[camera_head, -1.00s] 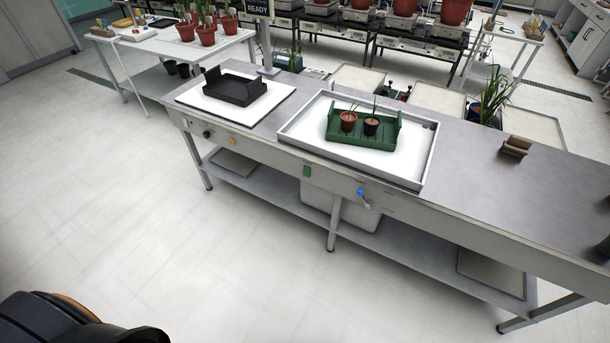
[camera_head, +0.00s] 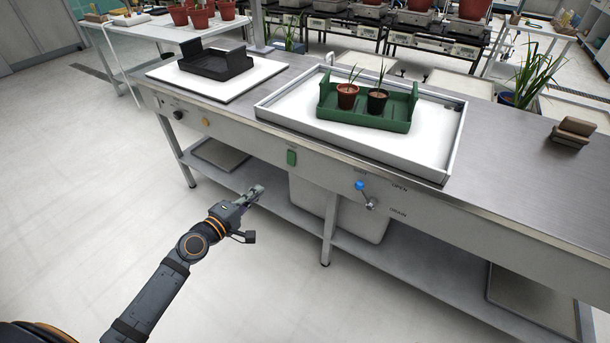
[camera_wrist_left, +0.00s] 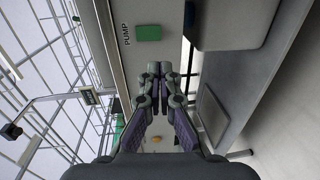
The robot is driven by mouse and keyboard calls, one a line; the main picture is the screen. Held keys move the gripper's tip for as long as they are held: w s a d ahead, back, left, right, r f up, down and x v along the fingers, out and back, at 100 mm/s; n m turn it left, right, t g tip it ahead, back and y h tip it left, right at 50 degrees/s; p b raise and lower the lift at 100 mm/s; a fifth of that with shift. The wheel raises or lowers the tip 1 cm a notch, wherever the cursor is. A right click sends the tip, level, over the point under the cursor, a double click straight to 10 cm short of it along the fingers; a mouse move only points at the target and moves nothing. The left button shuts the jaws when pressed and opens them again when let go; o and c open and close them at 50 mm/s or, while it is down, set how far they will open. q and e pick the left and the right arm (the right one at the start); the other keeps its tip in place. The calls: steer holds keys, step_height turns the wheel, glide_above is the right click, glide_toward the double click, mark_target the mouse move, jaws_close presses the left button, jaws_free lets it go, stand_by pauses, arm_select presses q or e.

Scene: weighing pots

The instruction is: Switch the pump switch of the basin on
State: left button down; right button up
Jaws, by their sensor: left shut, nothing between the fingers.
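The pump switch (camera_head: 291,158) is a small green rectangle on the front panel of the bench, below the basin. It also shows in the left wrist view (camera_wrist_left: 148,33), beside the word PUMP. The basin (camera_head: 452,150) is a white shallow tray with a grey rim, set on the bench top. My left gripper (camera_head: 258,190) is in front of the bench, below and left of the switch and apart from it. In the left wrist view its fingers (camera_wrist_left: 159,68) are shut together and empty, pointing along the panel. My right gripper is not in view.
A green carrier (camera_head: 365,119) with two potted plants stands in the basin. A blue-handled drain valve (camera_head: 361,186) sits on the panel to the right of the switch. An orange knob (camera_head: 206,122) is to the left. A lower shelf (camera_head: 405,246) runs under the bench.

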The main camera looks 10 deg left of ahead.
mark_target(290, 164)
arm_select(q)
steer(key=shift+r, duration=0.2)
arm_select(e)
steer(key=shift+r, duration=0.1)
